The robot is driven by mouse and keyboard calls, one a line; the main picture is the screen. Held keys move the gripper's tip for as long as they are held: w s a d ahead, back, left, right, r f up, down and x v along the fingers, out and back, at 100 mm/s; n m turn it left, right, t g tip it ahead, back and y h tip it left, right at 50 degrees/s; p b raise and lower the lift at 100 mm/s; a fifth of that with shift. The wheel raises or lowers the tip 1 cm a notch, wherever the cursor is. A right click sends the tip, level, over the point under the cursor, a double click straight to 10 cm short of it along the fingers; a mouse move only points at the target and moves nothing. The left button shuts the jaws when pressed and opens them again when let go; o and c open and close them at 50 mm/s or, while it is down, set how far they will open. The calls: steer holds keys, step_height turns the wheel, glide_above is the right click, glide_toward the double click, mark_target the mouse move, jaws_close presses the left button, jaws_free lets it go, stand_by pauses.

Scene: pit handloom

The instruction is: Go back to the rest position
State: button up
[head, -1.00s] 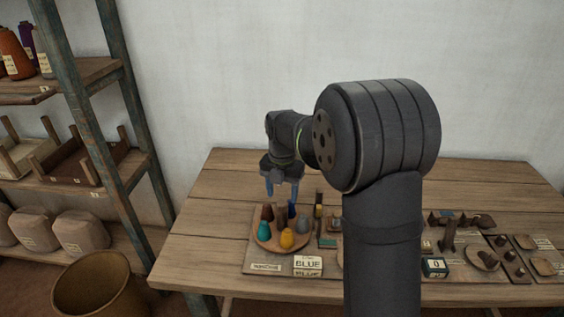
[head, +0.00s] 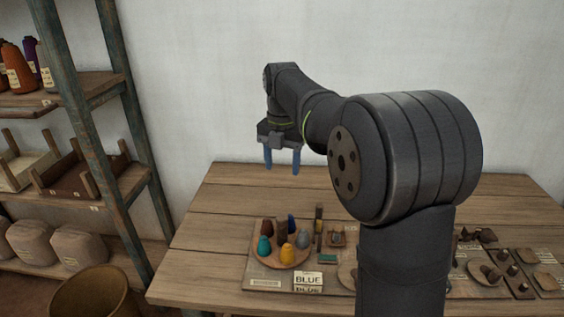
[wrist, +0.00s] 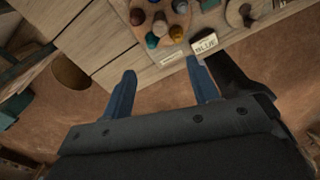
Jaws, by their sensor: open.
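My gripper (head: 282,160) hangs above the back left part of the wooden table in the head view, its blue fingers pointing down. It is open and empty, with a clear gap between its fingers. In the wrist view the fingers (wrist: 163,88) are spread apart with only the floor and table edge beyond them. Below it in the head view is a round wooden tray (head: 266,254) with several coloured cones on it, among them a yellow one (head: 287,253) and a teal one (head: 264,245). My gripper is well clear of them.
A card reading BLUE (head: 308,280) stands in front of the tray. Small wooden parts (head: 490,272) lie at the table's right. A shelf rack (head: 95,150) stands left, and a round basket (head: 92,295) sits on the floor. My arm hides the table's middle.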

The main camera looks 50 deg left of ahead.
mark_target(282, 217)
stand_by(0.4)
step_height(282, 217, down, 18)
steer(key=shift+r, duration=0.2)
stand_by(0.4)
steer(key=shift+r, duration=0.1)
